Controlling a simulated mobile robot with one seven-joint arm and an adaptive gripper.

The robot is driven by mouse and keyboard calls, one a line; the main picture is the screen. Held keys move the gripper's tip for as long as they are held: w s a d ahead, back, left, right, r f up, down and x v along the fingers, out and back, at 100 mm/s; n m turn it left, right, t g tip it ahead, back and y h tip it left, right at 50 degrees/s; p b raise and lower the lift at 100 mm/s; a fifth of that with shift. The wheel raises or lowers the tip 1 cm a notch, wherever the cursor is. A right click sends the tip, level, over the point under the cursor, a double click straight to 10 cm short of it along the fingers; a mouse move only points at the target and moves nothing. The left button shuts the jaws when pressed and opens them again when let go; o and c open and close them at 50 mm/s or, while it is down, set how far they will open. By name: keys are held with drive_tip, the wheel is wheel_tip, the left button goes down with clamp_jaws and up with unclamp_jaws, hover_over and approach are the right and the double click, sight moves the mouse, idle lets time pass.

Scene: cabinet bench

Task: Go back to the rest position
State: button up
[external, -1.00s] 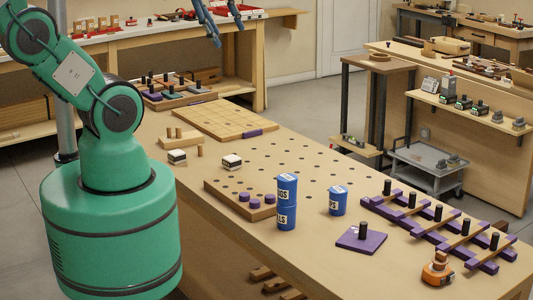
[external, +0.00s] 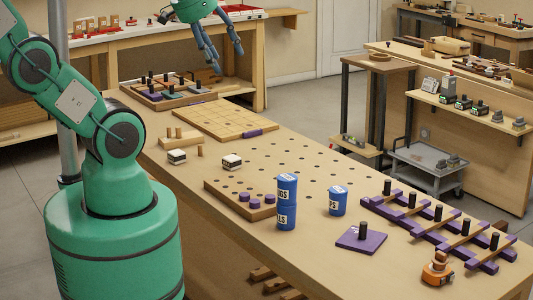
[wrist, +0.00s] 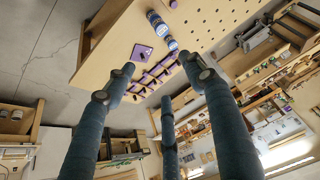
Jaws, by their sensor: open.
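My gripper (external: 220,52) is at the top of the external view, raised in the air above the far part of the bench. Its blue-grey fingers are spread and hold nothing. In the wrist view the spread fingers (wrist: 165,85) reach up the picture, with the workbench seen tilted beyond them and no object between them. My green arm rises from its base at the left of the external view; the part linking it to the gripper is out of frame.
The bench (external: 300,165) holds two stacked blue cans (external: 286,202), another blue can (external: 337,201), a purple plate with a black peg (external: 361,238), a purple rack (external: 440,228), an orange tape measure (external: 437,270), a pegboard block (external: 240,200) and a wooden grid board (external: 222,118).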

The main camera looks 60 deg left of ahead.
drive_tip(key=shift+f+b, duration=1.4)
drive_tip(key=shift+f, duration=0.55)
